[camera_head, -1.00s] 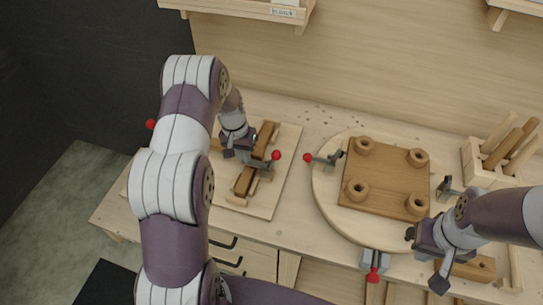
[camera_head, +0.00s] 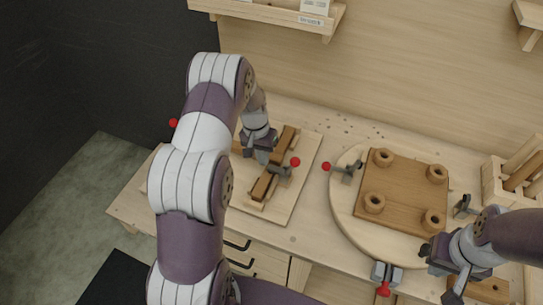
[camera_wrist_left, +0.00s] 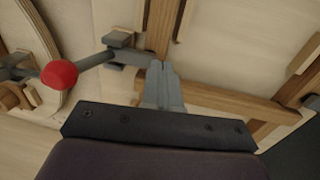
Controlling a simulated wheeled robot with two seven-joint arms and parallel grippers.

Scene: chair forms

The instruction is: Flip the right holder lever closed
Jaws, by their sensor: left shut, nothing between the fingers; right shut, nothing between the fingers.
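The wooden board (camera_head: 300,203) at the left of the table bears a holder with brown wooden bars (camera_head: 263,184). The right holder lever (camera_head: 280,170) is grey with a red knob (camera_head: 295,162) and points out to the right. In the left wrist view the lever (camera_wrist_left: 92,60) runs from its clamp (camera_wrist_left: 118,40) to the red knob (camera_wrist_left: 59,75). My left gripper (camera_head: 266,157) is shut and empty, just left of the lever. Its fingertips (camera_wrist_left: 160,68) overlap the clamp's grey bar in view; contact cannot be told. My right gripper (camera_head: 458,278) is shut and empty at the front right.
A round board (camera_head: 345,208) with a brown pegged plate (camera_head: 405,195) stands to the right; its red-knobbed lever (camera_head: 326,166) lies close to the holder lever's knob. A wooden rack (camera_head: 497,180) is at the far right. A shelf (camera_head: 270,14) hangs above.

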